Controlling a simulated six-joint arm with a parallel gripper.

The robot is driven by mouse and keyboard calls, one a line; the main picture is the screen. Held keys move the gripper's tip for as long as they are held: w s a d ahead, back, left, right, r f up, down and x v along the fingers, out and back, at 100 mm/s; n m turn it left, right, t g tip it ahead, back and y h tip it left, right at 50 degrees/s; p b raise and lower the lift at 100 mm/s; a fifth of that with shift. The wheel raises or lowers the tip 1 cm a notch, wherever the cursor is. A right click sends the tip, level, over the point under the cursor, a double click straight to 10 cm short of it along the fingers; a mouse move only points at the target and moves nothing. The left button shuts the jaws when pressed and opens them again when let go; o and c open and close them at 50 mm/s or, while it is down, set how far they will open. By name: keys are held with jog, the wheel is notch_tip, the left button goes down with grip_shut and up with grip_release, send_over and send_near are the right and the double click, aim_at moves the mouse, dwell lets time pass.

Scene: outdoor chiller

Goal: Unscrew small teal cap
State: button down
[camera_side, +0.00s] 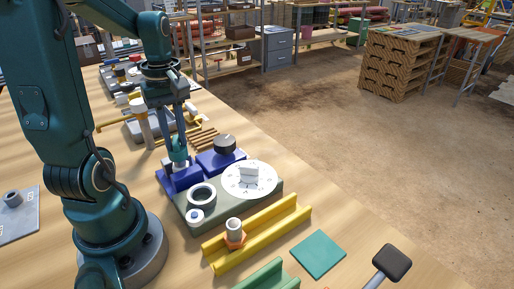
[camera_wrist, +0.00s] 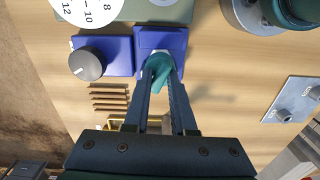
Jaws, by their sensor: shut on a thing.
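The small teal cap (camera_side: 180,155) sits at the top of a light fitting on a blue block (camera_side: 176,181) in the side view. In the wrist view, the cap (camera_wrist: 159,64) shows between my fingertips, above the blue block (camera_wrist: 174,39). My gripper (camera_side: 179,148) points down from above and is shut on the cap. Its two fingers (camera_wrist: 161,82) partly cover the cap. Whether the cap is still seated on the light fitting is hard to tell.
Beside the block stand a black knob (camera_side: 224,142) on a second blue block and a white dial (camera_side: 249,178). Nearer are a grey ring (camera_side: 202,194) and a yellow channel (camera_side: 262,234) with an orange-based post. Brown slats (camera_wrist: 109,99) lie near my fingers. A hammer (camera_side: 390,263) lies front right.

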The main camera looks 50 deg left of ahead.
aim_at(176, 139)
jog(key=shift+r, duration=0.65)
jog(key=shift+r, duration=2)
dwell(0.9)
